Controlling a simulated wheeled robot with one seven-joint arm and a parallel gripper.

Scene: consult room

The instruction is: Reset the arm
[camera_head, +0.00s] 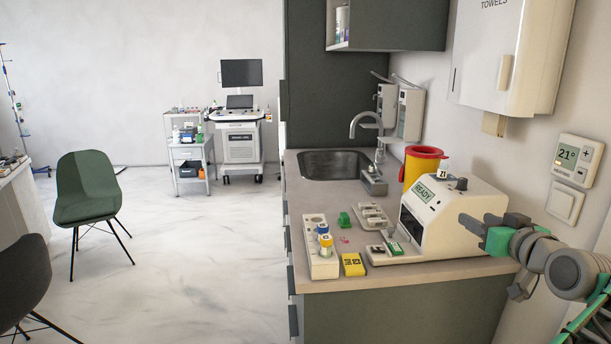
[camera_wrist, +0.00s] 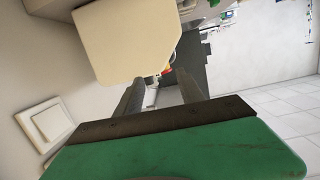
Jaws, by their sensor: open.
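My gripper (camera_head: 472,228) is at the right in the head view, raised beside the right side of the white analyzer (camera_head: 455,215) marked READY. It is open. In the wrist view the two dark fingers of my gripper (camera_wrist: 162,88) stand apart with nothing held between them. The green gripper body fills the bottom of that view. A cream block (camera_wrist: 125,40) shows beyond the fingers there. My forearm runs out of the head view at the lower right.
The counter (camera_head: 400,278) holds a tube rack (camera_head: 317,258), a yellow box (camera_head: 353,264) and a red-and-yellow bin (camera_head: 420,170). A towel dispenser (camera_head: 505,60), a thermostat (camera_head: 577,160) and a wall switch (camera_head: 565,202) are on the right wall. Open floor (camera_head: 200,270) lies left.

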